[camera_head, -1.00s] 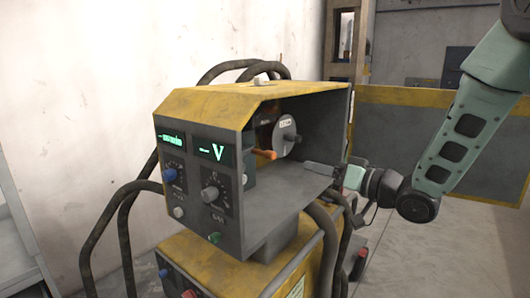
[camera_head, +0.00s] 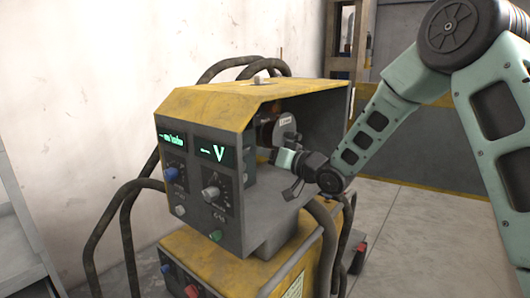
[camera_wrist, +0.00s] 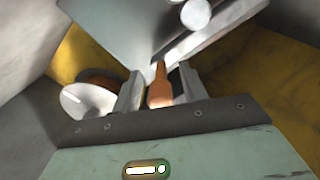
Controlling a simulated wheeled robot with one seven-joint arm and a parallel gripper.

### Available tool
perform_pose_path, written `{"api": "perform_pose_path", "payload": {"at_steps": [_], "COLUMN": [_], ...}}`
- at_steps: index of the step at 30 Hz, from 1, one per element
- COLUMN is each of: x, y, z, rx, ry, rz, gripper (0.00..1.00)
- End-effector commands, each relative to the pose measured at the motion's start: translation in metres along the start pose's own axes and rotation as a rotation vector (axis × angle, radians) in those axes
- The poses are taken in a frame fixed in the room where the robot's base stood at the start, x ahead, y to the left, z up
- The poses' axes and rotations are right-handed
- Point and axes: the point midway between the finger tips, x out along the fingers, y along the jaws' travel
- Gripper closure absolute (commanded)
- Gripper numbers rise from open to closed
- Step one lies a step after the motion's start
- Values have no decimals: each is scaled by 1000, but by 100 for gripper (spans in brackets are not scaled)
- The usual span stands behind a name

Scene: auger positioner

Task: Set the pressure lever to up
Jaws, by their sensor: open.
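The pressure lever (camera_wrist: 160,88) is an orange handle in the wrist view. It stands between the two grey fingers of my gripper (camera_wrist: 157,77), with a visible gap on its left and a narrower one on its right. My gripper is open around it; I cannot tell whether a finger touches it. In the head view my gripper (camera_head: 285,159) is inside the open side of the yellow and grey machine housing (camera_head: 225,100). There the lever and the fingertips cannot be made out clearly.
A round light disc (camera_head: 286,126) sits just above and behind my gripper in the housing. The housing floor (camera_head: 265,202) lies below. Dark cables loop around the machine. Open floor (camera_head: 400,235) lies to the right.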

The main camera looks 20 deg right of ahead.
Motion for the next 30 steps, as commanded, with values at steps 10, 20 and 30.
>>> {"api": "perform_pose_path", "payload": {"at_steps": [10,20,30], "x": [2,2,2], "y": [0,0,-9], "z": [0,0,-14], "rx": [0,-4,-131], "ry": [-1,0,6], "rz": [0,0,-2], "gripper": [65,100,100]}}
